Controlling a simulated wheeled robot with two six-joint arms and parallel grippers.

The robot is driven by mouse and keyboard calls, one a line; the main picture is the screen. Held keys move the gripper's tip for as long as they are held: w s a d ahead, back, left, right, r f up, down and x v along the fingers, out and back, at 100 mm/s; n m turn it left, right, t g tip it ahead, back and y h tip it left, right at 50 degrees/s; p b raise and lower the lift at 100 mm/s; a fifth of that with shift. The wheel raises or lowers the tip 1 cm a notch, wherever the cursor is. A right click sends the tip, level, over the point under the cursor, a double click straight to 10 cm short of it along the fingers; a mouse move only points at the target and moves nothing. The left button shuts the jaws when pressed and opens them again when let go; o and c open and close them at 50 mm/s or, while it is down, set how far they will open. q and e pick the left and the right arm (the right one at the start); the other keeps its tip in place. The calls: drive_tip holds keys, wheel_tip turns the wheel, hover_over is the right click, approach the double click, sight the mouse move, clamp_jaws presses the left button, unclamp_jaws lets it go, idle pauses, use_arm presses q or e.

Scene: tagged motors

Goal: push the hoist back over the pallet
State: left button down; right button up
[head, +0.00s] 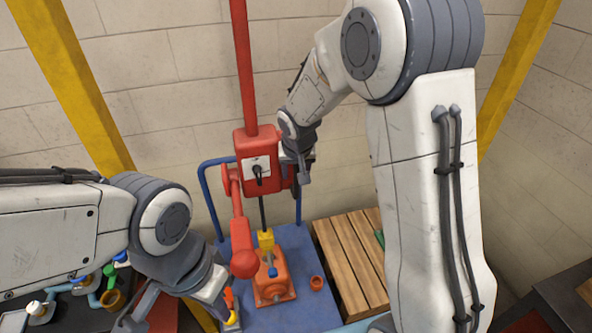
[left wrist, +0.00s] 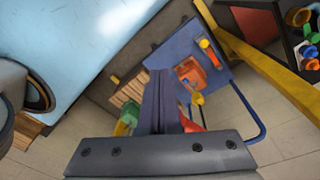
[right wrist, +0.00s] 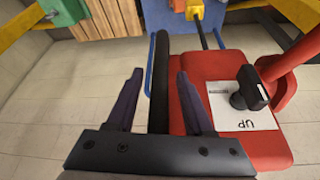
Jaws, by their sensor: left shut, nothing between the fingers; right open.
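The red hoist (head: 258,150) hangs on a red pole above the blue platform. A white plate with a black lever is on its front; the right wrist view shows this plate (right wrist: 241,107) reading "UP", upside down. A dark cable runs down to a yellow block (head: 266,240) at the orange motor (head: 272,286); whether they are joined I cannot tell. The wooden pallet (head: 345,262) lies right of the platform. My right gripper (right wrist: 160,88) is open beside the hoist, a black bar showing between its fingers. My left gripper (left wrist: 160,75) is shut and empty, low at the left.
The blue platform (head: 305,245) has a blue rail; a small orange cup (head: 316,283) and an orange-and-yellow item (left wrist: 207,52) lie on it. Yellow posts (head: 75,80) stand at both sides. Coloured parts crowd the left bench.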

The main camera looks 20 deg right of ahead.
clamp_jaws()
idle(1.4)
